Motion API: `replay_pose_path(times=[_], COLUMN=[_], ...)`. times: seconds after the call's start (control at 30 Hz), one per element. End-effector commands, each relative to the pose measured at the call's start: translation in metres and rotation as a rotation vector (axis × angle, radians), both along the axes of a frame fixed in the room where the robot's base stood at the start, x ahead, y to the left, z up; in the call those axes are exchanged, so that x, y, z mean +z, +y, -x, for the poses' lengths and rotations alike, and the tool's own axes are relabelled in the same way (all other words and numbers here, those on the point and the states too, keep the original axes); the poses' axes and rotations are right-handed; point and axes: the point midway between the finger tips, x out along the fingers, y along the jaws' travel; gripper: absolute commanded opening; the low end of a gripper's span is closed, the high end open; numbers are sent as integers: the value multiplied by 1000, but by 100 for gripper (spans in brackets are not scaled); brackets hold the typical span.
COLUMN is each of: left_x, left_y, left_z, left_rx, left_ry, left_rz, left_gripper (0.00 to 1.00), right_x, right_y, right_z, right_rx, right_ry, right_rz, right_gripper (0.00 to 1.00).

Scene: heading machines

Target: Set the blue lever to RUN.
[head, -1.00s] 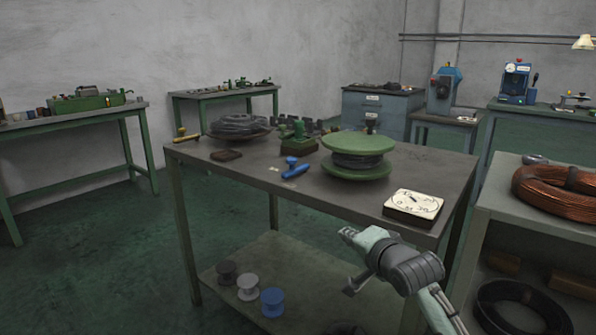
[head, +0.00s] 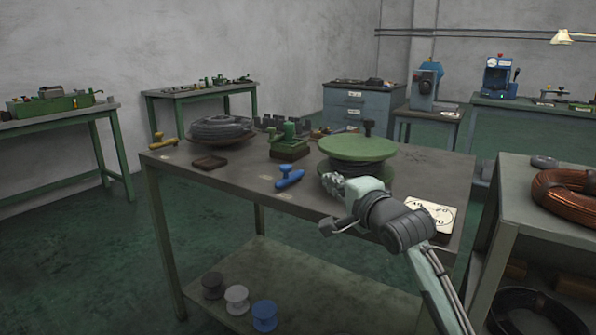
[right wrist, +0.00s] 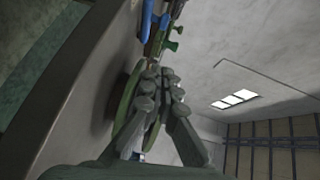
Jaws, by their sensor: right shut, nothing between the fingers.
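The blue lever (head: 289,178) lies low near the front edge of the middle table, with a raised knob at its upper end. Small pale plates lie near it; their writing is too small to read. In the right wrist view, a blue shape at the top, likely the lever (right wrist: 146,22), lies beyond the fingers. My right gripper (head: 332,183) is shut and empty, right of the lever and apart from it, in front of the green spool (head: 357,147). Its closed fingers (right wrist: 162,82) also fill the middle of the right wrist view. My left gripper is out of view.
On the table (head: 225,180) stand a yellow-handled lever (head: 162,142), a dark coil (head: 221,128), a small tray (head: 209,162) and a green device (head: 289,141). My arm partly covers a white dial card (head: 440,214).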

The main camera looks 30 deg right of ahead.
Motion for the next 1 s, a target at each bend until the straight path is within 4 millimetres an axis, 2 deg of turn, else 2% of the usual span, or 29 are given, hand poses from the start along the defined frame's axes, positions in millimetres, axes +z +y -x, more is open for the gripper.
replay_pose_path(times=[0.23,0.5,0.6,0.8,1.0], left_x=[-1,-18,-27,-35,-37], left_y=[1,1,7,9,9], left_z=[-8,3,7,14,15], left_rx=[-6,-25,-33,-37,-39], left_ry=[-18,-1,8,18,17], left_rz=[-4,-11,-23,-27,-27], left_gripper=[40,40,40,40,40], right_x=[-3,-9,-12,-15,-16], right_y=[-10,-24,-13,-3,-2], right_z=[-41,-95,-108,-123,-126], right_rx=[0,-2,1,0,0], right_ry=[0,2,0,1,0], right_rz=[2,4,1,1,0], right_gripper=[0,0,0,0,0])
